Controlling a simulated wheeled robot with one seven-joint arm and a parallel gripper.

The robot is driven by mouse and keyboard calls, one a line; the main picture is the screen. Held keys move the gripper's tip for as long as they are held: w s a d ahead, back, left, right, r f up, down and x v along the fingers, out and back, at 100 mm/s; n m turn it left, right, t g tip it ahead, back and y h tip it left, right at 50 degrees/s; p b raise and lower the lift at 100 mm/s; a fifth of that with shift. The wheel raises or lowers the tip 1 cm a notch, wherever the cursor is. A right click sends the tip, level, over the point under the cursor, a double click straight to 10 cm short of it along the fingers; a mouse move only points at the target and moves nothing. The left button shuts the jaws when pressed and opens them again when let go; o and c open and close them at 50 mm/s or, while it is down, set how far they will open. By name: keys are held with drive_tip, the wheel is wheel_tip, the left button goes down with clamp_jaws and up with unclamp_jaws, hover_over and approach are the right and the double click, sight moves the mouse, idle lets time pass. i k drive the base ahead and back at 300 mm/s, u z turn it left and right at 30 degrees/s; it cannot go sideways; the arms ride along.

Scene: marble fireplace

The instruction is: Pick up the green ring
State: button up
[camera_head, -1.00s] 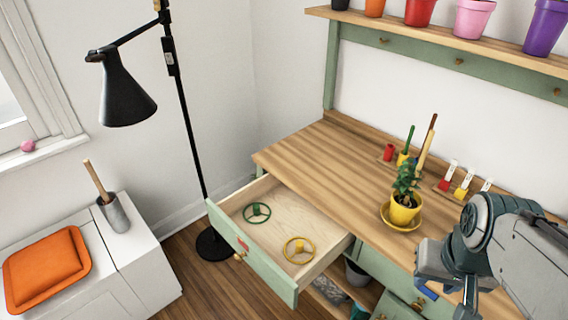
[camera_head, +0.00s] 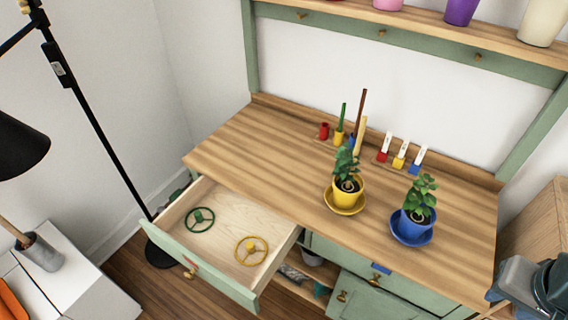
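The green ring (camera_head: 198,217) lies flat in the open drawer, near its left end. It looks like a small wheel with spokes and a raised hub. A similar yellow ring (camera_head: 250,249) lies to its right in the same drawer (camera_head: 225,283), apart from it. Part of my arm shows at the lower right edge, far from the drawer. My gripper's fingers are not in view.
The wooden desk top (camera_head: 270,150) holds a yellow potted plant (camera_head: 347,193), a blue potted plant (camera_head: 414,224) and small tools at the back. A black floor lamp (camera_head: 92,120) stands left of the drawer. A white cabinet (camera_head: 75,285) is at lower left.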

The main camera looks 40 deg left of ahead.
sight(198, 214)
drive_tip(key=z, duration=1.5)
drive_tip(key=k, duration=2.1)
drive_tip(key=u, duration=2.35)
drive_tip(key=i, duration=1)
